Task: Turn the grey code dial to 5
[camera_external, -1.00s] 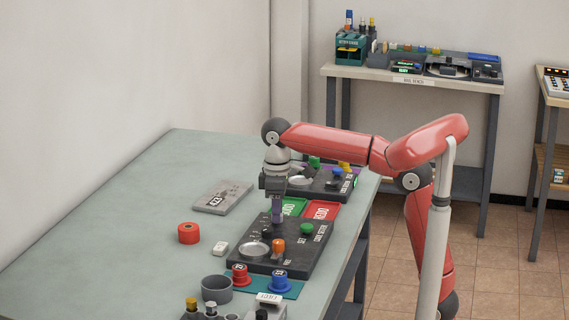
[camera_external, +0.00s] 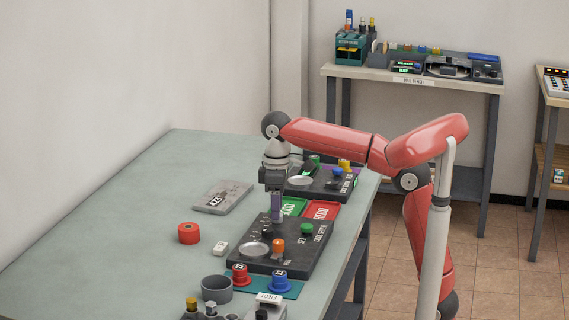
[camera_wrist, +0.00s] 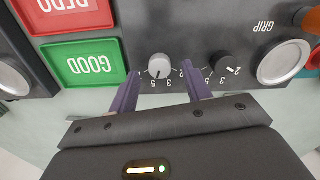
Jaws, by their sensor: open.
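The grey code dial (camera_wrist: 159,66) sits on a dark panel (camera_wrist: 190,30) in the wrist view, with small white numbers along its near side. A dark mark shows on its lower side, but which number it meets is too small to tell for certain. My gripper (camera_wrist: 160,76) is open, with its two purple fingers apart on the left and right of the dial. Whether they touch it cannot be told. In the external view my gripper (camera_external: 277,217) points down over the far part of the panel (camera_external: 305,255) and hides the grey dial.
A black dial (camera_wrist: 222,63) with its own numbers stands close to the right finger. A round silver GRIP disc (camera_wrist: 284,62) lies farther right. Green GOOD (camera_wrist: 84,62) and red REDO (camera_wrist: 62,10) plates are at left. An orange knob (camera_external: 278,245) stands nearby.

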